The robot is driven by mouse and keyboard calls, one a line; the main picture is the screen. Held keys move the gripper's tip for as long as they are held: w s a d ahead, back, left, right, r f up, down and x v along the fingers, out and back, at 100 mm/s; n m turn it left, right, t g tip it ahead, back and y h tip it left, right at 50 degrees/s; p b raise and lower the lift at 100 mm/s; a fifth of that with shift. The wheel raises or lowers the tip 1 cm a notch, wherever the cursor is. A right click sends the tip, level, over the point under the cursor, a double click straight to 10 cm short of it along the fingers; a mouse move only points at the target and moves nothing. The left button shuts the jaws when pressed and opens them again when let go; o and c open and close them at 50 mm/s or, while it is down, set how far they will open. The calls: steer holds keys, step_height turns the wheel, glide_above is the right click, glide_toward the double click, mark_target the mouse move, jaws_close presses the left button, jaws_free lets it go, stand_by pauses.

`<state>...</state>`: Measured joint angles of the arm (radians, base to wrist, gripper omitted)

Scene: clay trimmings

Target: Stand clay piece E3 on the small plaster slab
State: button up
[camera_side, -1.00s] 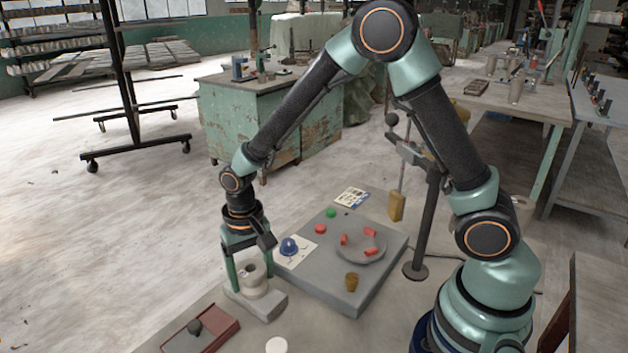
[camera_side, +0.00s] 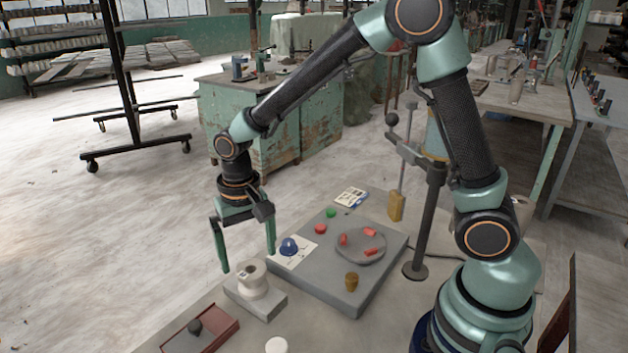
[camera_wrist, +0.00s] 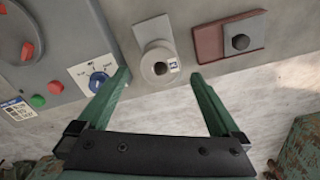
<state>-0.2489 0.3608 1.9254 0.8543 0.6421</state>
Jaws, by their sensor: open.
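The pale clay piece (camera_side: 253,283), a spool shape with a hole in its top and a small label, stands upright on the small grey plaster slab (camera_side: 268,310). The label is too small to read surely. In the wrist view the piece (camera_wrist: 158,66) shows beyond and between my fingertips, with the slab (camera_wrist: 148,30) under it. My gripper (camera_side: 247,262) is open and empty. Its fingers are spread wide, apart from the piece, with the tips raised above the slab.
A red-brown tray (camera_side: 215,336) with a dark knob lies in front. A post stand (camera_side: 428,215) rises at right.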

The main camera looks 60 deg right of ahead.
mark_target(251, 269)
step_height(251, 269, up, 6)
steer(key=s+d+r+n+t, duration=0.4)
steer(key=s+d+r+t, duration=0.1)
steer(key=s+d+r, duration=0.3)
steer(key=shift+s+d+r+n+t, duration=0.3)
steer(key=shift+s+d+r, duration=0.05)
steer(key=shift+s+d, duration=0.6)
stand_by(0.8)
